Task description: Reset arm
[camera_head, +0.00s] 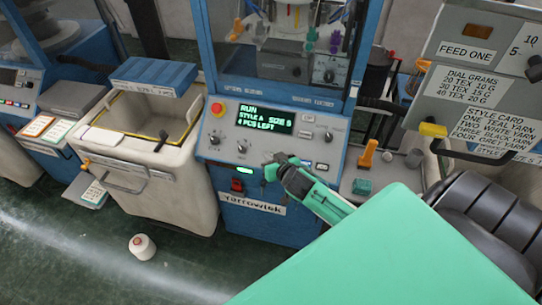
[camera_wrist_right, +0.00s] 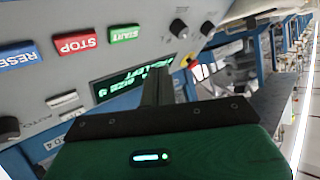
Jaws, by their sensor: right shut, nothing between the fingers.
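My right gripper (camera_head: 280,162) is shut and empty, in front of the lower part of the knitting machine's control panel (camera_head: 215,139), below its display (camera_head: 265,119). The display reads RUN, STYLE A, SIZE S, 4 PCS LEFT. In the right wrist view the shut fingers (camera_wrist_right: 158,85) stand over part of the display (camera_wrist_right: 118,84). A blue RESET button (camera_wrist_right: 18,56), a red STOP button (camera_wrist_right: 76,43) and a green START button (camera_wrist_right: 124,34) show beyond them. I cannot tell whether the fingertips touch the panel. My left gripper is not in view.
A red emergency knob (camera_head: 217,108) sits on the panel's left. A pale bin (camera_head: 165,190) stands left of the machine. A yarn cone (camera_head: 142,246) is on the floor. A grey box with labels (camera_head: 485,80) stands at right. The floor in front is mostly clear.

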